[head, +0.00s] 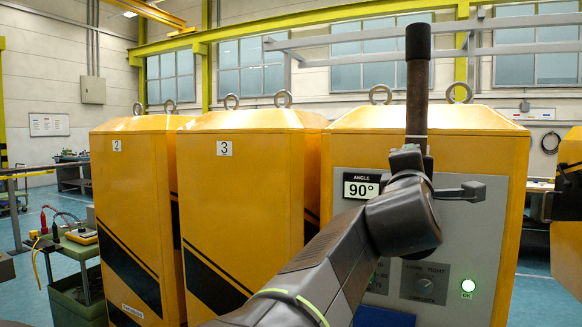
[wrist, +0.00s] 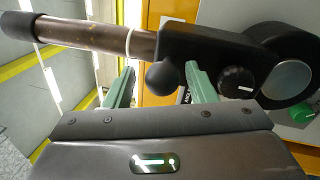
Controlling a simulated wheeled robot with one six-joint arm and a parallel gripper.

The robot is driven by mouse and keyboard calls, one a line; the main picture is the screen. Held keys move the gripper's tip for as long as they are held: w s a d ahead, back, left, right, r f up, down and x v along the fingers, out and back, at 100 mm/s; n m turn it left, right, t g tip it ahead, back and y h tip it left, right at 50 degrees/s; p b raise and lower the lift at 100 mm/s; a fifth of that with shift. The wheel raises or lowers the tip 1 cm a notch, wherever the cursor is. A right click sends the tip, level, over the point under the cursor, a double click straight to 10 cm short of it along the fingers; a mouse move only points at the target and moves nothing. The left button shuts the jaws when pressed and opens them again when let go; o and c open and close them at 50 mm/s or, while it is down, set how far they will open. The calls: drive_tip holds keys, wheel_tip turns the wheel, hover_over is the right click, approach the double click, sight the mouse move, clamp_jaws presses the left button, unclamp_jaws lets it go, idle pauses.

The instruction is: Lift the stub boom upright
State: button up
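The stub boom (head: 418,85) stands upright in the head view, a brown tube with a black end cap, in front of the right yellow cabinet. The angle display (head: 361,186) beside it reads 90°. In the wrist view the boom (wrist: 92,35) runs from the upper left into a black holder (wrist: 205,50) with a round black knob (wrist: 161,76). My gripper (wrist: 160,70) has its two green fingers apart, one on each side of the knob, with visible gaps. In the head view my arm hides the fingers and the holder's lower part.
The yellow cabinet (head: 460,130) carries a grey panel (head: 485,225) with a lit green OK lamp (head: 467,286) and a rotary switch (head: 424,287). A dark lever (head: 462,192) juts from the panel. Cabinets 2 (head: 128,220) and 3 (head: 235,200) stand to the left.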

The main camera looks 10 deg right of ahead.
drive_tip(key=shift+s, duration=0.1)
drive_tip(key=p+v, duration=0.5)
drive_tip(key=v, duration=0.8)
drive_tip(key=shift+s+a+p, duration=0.2)
drive_tip(key=shift+s+p, duration=0.05)
drive_tip(key=shift+p, duration=0.05)
drive_tip(key=shift+f, duration=0.1)
drive_tip(key=b+x, duration=0.5)
drive_tip(key=x, duration=0.7)
drive_tip(key=shift+w+d+f, duration=0.1)
drive_tip(key=shift+d, duration=0.05)
drive_tip(key=shift+b+x, duration=0.3)
drive_tip(key=shift+x, duration=0.45)
